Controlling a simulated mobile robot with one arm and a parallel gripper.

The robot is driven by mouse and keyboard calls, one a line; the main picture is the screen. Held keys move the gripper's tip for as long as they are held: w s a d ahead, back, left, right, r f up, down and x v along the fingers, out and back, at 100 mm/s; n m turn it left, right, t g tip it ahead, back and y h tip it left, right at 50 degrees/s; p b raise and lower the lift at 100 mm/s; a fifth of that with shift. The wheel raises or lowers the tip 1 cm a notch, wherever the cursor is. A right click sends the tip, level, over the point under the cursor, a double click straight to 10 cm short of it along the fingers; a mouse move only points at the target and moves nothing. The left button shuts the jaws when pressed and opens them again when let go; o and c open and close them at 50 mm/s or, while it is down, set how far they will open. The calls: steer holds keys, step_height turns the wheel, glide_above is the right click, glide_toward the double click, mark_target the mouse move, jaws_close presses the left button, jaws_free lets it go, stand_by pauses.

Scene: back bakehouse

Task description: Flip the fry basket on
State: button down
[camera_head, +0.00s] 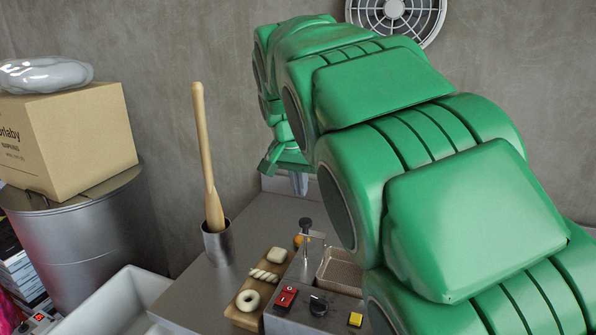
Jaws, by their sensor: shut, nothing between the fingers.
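The fry basket (342,271), a wire-mesh tray in a grey metal unit (300,320), stands on the counter at lower centre, its right side hidden by my green arm. The unit's front carries a red switch (286,297), a black knob (319,304) and a yellow button (355,319). A dark-topped upright post (306,229) rises at its back left. My gripper (299,184) is a small grey piece below the far end of my arm, above and behind the unit. It is shut, apart from the basket and controls, and mostly hidden.
A wooden board (247,315) with several dough pieces lies left of the unit. A metal cup (217,243) holds a tall wooden pin (207,150). A white bin (118,303) and a drum (85,238) bearing a cardboard box (75,140) stand left. The counter behind the cup is clear.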

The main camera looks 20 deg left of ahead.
glide_above(303, 234)
step_height(303, 234, down, 7)
steer(key=shift+w+a+f, duration=0.1)
steer(key=shift+w+a, duration=0.05)
steer(key=shift+f, duration=0.1)
stand_by(0.4)
steer(key=shift+f, duration=3.45)
steer(key=w+v, duration=0.1)
steer(key=v, duration=1.3)
steer(key=shift+r, duration=0.45)
steer(key=shift+w, duration=0.1)
